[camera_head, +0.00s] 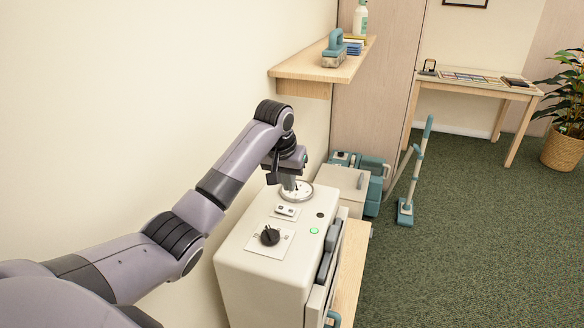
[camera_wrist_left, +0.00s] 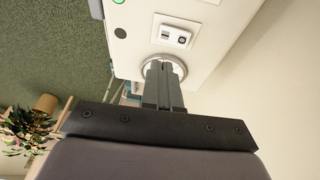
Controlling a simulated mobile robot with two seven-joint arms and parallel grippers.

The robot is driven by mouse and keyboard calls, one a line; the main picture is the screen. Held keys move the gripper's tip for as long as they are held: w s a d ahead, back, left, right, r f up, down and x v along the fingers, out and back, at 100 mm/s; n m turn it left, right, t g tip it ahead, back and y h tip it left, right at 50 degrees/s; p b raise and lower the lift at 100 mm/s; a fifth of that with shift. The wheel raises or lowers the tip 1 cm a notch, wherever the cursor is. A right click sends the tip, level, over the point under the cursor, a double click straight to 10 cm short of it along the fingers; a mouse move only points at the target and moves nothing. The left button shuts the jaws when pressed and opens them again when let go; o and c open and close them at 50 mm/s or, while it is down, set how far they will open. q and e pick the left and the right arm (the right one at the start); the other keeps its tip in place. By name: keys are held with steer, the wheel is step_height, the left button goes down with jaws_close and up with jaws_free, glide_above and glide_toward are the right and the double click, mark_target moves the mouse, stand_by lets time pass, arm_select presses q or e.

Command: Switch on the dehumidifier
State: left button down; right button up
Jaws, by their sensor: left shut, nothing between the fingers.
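The dehumidifier appears to be the cream cabinet (camera_head: 262,277) in the lower middle of the head view. Its top carries a black knob (camera_head: 270,236), a small white rocker switch (camera_head: 286,211), a bright green light (camera_head: 314,230) and a dark round spot (camera_head: 320,215). A round metal-rimmed disc (camera_head: 302,194) lies at its far end. My left gripper (camera_head: 290,186) is shut and empty, pointing down at this disc. In the left wrist view its fingertips (camera_wrist_left: 160,66) overlap the disc (camera_wrist_left: 178,66), beside the switch (camera_wrist_left: 175,36); contact is unclear. My right gripper is out of view.
A wall shelf (camera_head: 300,68) with a teal-handled brush (camera_head: 334,50) and a bottle overhangs behind my left arm. A teal and cream machine (camera_head: 372,175) with an upright floor tool (camera_head: 408,205) stands beyond the cabinet. Green carpet (camera_head: 480,240) lies open at right.

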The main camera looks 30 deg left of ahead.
arm_select(q)
steer(key=d+v, duration=0.1)
steer(key=v, duration=0.5)
steer(key=shift+w+d+r, duration=0.2)
steer(key=shift+r, duration=0.1)
